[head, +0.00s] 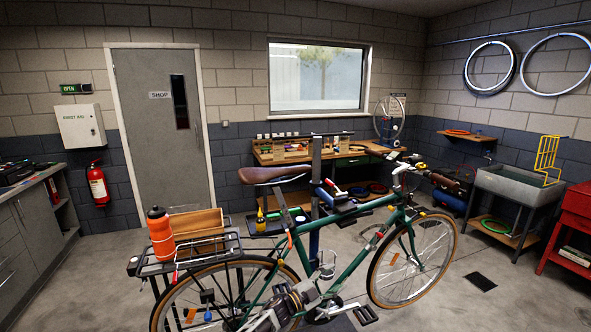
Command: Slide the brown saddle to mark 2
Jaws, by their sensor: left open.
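The brown saddle (274,174) sits on top of the seat post of a green bicycle (345,268), near the middle of the head view. Its nose points right. The marks are too small to make out, so I cannot tell which one the saddle is at. My left gripper (296,297) is low in front of the bicycle, near the cranks, well below the saddle and apart from it. It is open and appears empty. My right gripper is not in view.
A rear rack (186,262) carries an orange bottle (160,233) and a wooden box (196,222), left of the saddle. A repair stand post (316,165) rises just right of the saddle. A workbench (330,157) stands behind. Open floor lies at the right.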

